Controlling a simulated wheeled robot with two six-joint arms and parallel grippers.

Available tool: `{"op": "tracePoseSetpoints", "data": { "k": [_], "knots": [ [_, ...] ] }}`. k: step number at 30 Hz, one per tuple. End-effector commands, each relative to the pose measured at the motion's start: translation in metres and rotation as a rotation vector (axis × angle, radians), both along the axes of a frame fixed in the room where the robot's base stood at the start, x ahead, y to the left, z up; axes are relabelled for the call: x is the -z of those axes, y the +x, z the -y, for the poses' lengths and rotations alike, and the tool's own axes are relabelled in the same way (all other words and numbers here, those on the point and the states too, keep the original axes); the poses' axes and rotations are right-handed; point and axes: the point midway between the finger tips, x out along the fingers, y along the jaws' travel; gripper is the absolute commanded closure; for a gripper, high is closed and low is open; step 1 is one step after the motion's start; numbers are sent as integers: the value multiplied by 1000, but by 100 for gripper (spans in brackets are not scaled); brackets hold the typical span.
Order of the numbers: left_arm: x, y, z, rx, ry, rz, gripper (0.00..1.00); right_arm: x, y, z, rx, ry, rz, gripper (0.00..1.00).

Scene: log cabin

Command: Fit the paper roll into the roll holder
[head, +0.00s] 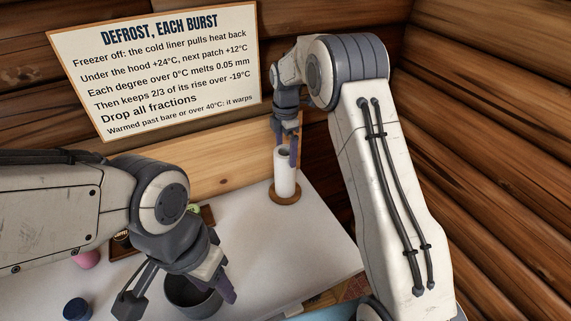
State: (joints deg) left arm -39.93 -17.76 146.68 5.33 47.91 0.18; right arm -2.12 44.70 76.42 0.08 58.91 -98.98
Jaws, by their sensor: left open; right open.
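A white paper roll (285,178) stands upright on a round wooden base (285,196) at the back right of the white table. The base looks like the foot of the roll holder; any post inside the roll is hidden. My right gripper (287,146) is open, with its purple fingers pointing down at the top of the roll. One finger overlaps the roll's upper rim; I cannot tell if it touches. My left gripper (214,283) is open and empty at the front left, in front of or above a dark grey pot.
The grey pot (190,297) stands near the table's front. A dark blue lid or jar (76,309), a pink object (86,259) and a wooden tray (126,246) lie at left. The white table (275,245) is clear in the middle. Log walls and a sign (160,65) stand behind.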

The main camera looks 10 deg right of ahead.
Motion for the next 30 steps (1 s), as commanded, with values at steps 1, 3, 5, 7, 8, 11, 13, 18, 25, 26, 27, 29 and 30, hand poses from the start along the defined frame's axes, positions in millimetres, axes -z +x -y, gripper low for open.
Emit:
{"op": "tracePoseSetpoints", "data": {
  "k": [1, 3, 5, 7, 8, 11, 13, 18, 25, 26, 27, 29, 30],
  "knots": [
    [6, 0, 0, 0, 0, 0, 50, -9, 2, 0, 0, 0, 6, 0],
    [9, 0, 0, 0, 0, 0, 50, -21, 1, 0, 0, 0, 5, 0],
    [10, 0, 0, 0, 0, 0, 50, -30, 1, 0, 0, 0, 4, 0],
    [12, 0, 0, 1, 0, 0, 50, -38, 1, 0, 0, 0, 2, 0],
    [12, 0, 0, 1, 0, 0, 50, -41, 1, 0, 0, 0, 2, 0],
    [12, 0, 0, 1, 0, 0, 50, -47, 0, 0, 0, 0, 0, 0],
    [12, 0, 0, 1, 0, 0, 50, -48, 0, 0, 0, 0, 0, 0],
    [12, 0, 0, 1, 0, 0, 50, -49, 0, 0, 0, 0, 0, 0],
    [14, 0, 0, 1, 0, 0, 50, -57, -15, -20, 51, 5, 3, 0],
    [15, 0, 0, 1, 0, 0, 50, -60, -23, -29, 76, 8, 5, 0],
    [16, 0, 0, 1, 0, 0, 50, -65, -36, -43, 119, 12, 7, 0],
    [19, 0, 0, 1, 0, 0, 50, -73, -63, -66, 201, 20, 8, 0],
    [20, 0, 0, 1, 0, 0, 50, -78, -84, -81, 264, 26, 9, 0]
  ]
}}
